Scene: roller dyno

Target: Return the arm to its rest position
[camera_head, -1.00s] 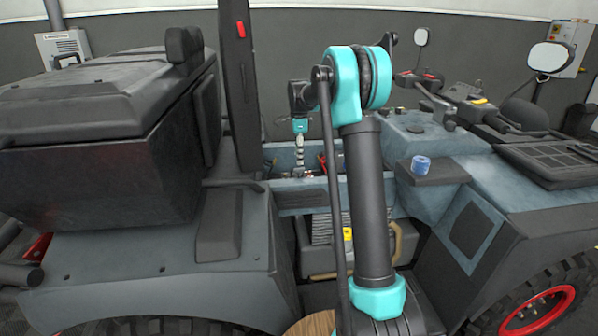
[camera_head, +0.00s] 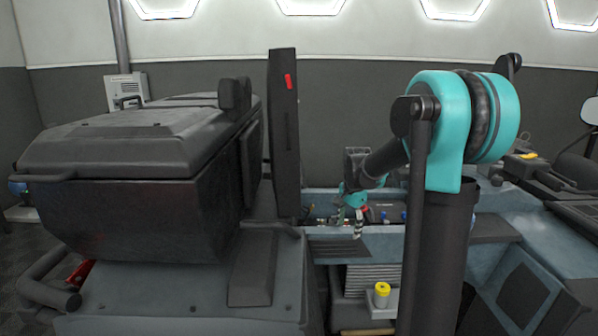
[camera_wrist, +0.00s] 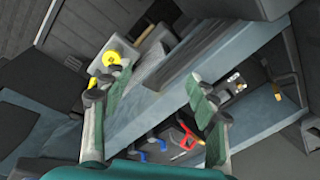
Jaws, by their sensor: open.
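My arm rises in front of the vehicle in the head view, with its teal elbow large at right of centre. My gripper (camera_head: 347,220) hangs past the elbow, over the open bay of the vehicle. In the wrist view, my gripper (camera_wrist: 152,108) has its two fingers wide apart with nothing between them. The blue-grey bay edge (camera_wrist: 150,105) runs diagonally behind the fingers.
A yellow-capped part (camera_head: 381,290) sits on a small ledge below the bay. A tall dark panel (camera_head: 284,140) with a red mark stands left of my gripper, beside a large black box (camera_head: 130,190). Red and blue parts (camera_wrist: 188,137) lie inside the bay.

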